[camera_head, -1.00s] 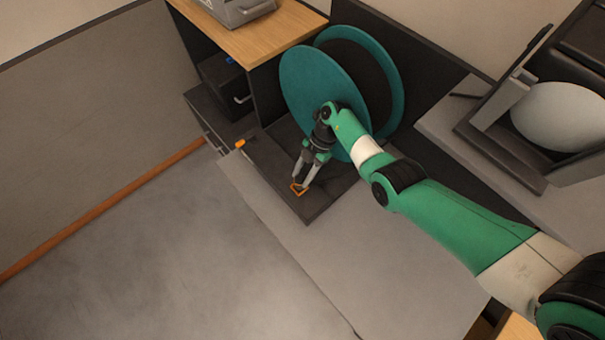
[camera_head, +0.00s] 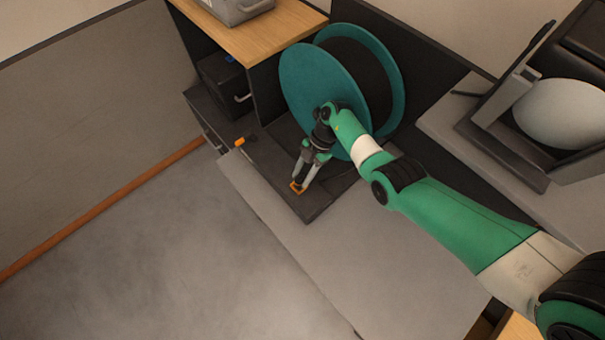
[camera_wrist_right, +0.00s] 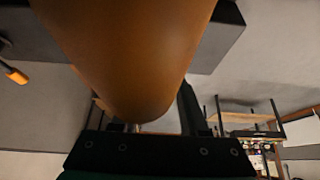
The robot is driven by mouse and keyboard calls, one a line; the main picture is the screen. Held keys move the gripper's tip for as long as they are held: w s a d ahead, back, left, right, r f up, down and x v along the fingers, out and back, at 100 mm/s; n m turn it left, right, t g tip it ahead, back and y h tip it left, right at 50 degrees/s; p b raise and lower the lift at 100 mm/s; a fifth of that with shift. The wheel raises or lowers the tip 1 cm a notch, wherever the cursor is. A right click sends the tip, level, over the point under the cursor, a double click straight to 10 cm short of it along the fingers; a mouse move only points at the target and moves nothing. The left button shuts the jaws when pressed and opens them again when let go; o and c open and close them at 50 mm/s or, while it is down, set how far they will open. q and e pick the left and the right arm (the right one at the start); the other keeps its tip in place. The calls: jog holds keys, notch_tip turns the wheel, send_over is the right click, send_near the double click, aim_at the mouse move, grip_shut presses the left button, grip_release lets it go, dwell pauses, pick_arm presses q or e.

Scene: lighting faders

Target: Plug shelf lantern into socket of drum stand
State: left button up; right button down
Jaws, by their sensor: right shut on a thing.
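My right gripper (camera_head: 302,181) points down over the front corner of the dark drum stand (camera_head: 318,207) and is shut on an orange piece (camera_head: 297,187). In the right wrist view this orange piece (camera_wrist_right: 130,50) is large, smooth and rounded at its end, and hides most of the fingers. I cannot tell whether it touches the stand. A second small orange piece (camera_head: 239,142) lies near the stand's left edge; an orange piece also shows at the left of the wrist view (camera_wrist_right: 15,75). I cannot make out the lantern or the socket for certain. My left gripper is out of view.
A teal drum (camera_head: 304,92) stands upright right behind my right gripper. A wooden-topped shelf (camera_head: 262,38) with a grey case (camera_head: 236,8) and a black box (camera_head: 224,82) is behind left. The grey surface in front (camera_head: 330,260) is clear.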

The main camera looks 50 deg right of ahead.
aim_at(296, 183)
jog(key=shift+c, duration=1.7)
grip_release()
jog(key=r+p, duration=0.3)
jog(key=r, duration=0.1)
jog(key=shift+s+a+r+p, duration=0.15)
jog(key=shift+s+r+p, duration=0.1)
jog(key=shift+p, duration=0.1)
jog(key=s+a+r+p, duration=0.7)
jog(key=s+r+p, duration=0.1)
jog(key=s, duration=0.3)
jog(key=shift+s+a+r, duration=0.15)
jog(key=shift+r, duration=0.1)
jog(key=shift+a, duration=0.1)
